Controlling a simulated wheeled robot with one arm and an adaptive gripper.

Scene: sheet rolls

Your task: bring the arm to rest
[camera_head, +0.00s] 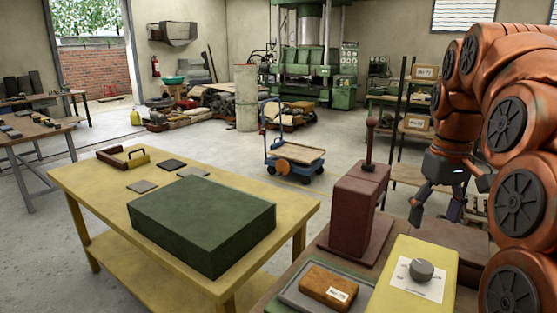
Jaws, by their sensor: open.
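My orange arm fills the right side of the head view. My gripper (434,212) hangs down from the dark wrist with its two fingers apart. Nothing shows between them. It is just right of a dark red block-shaped device (357,210) with an upright lever, and apart from it in the picture. The lower right of the gripper's surroundings is partly covered by the arm links.
A yellow table (85,190) holds a large dark green box (203,222). On the near bench are a yellow box with a knob (417,277) and a grey tray (298,297) with a labelled brown block (328,287). A blue trolley (294,160) stands on open floor beyond.

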